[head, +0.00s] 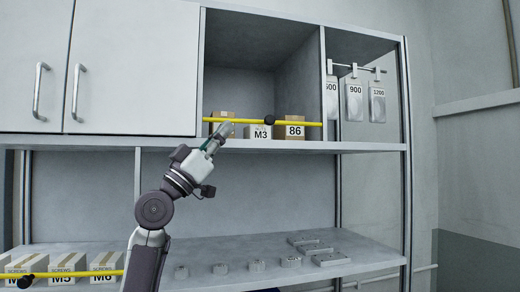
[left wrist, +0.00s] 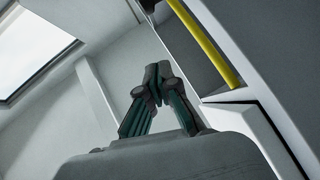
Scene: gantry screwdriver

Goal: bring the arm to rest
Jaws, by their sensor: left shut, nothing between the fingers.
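My left gripper (head: 224,131) is raised in front of the upper shelf, just below the yellow bar (head: 230,120). In the left wrist view its fingers (left wrist: 157,78) are shut with nothing between them. In the head view the gripper partly covers a small brown box (head: 222,117) behind the bar; I cannot tell whether it touches anything there. The yellow bar also shows at the upper right of the left wrist view (left wrist: 204,42). My right gripper is not in view.
Boxes marked M3 (head: 259,133) and 86 (head: 293,128) stand on the upper shelf. Tags (head: 354,101) hang at the right. Screw boxes (head: 66,268) stand lower left behind another yellow bar (head: 80,275). Small metal parts (head: 257,266) lie on the lower shelf. White cupboard doors (head: 130,65) are closed.

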